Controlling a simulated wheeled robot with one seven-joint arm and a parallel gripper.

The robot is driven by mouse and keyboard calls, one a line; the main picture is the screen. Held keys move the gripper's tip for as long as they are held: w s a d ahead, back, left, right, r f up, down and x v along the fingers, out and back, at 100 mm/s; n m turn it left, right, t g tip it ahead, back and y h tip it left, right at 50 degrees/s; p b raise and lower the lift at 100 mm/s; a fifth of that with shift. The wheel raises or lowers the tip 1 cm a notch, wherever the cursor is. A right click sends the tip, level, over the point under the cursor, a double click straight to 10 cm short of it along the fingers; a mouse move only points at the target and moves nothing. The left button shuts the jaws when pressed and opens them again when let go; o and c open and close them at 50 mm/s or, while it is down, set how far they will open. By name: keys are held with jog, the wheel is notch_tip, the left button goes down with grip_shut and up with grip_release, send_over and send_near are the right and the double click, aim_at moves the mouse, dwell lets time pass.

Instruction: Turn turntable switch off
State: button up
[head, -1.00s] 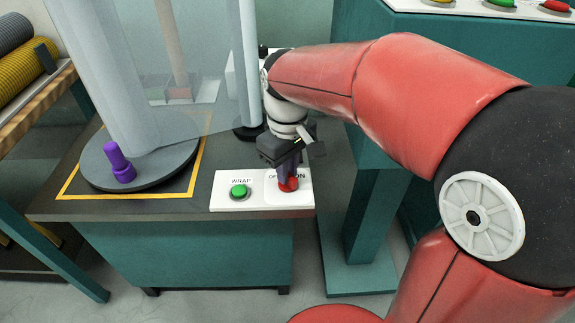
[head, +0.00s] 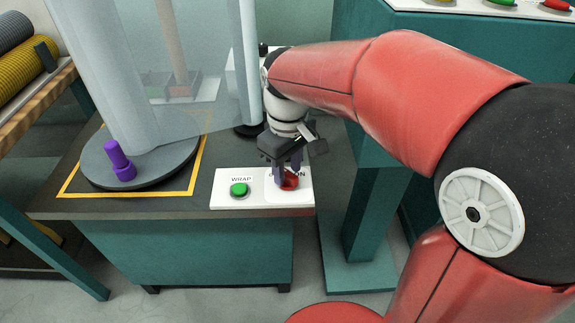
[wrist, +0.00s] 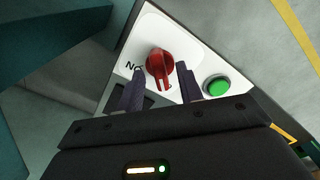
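The turntable switch is a red rotary knob (head: 289,182) on the white panel (head: 261,199) at the front of the machine, beside the ON label. In the wrist view the knob (wrist: 160,63) has a white mark pointing down, toward my gripper's body. ON is left of it there; the OFF label is hidden. My gripper (wrist: 157,88) points down over the panel, its two purple fingers apart, one on either side of the knob's near edge. It is open; I see gaps between fingers and knob. It also shows in the head view (head: 289,180).
A green WRAP button (head: 239,189) sits close left of the knob. The round turntable (head: 140,170) with a purple peg (head: 119,161) and a tall film-wrapped load stands further left. A teal pedestal (head: 370,210) stands right of the machine.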

aim_at(288, 173)
notch_tip(288, 173, up, 8)
jog(key=shift+f+p, duration=0.1)
jog(key=shift+p, duration=0.25)
dwell(0.5)
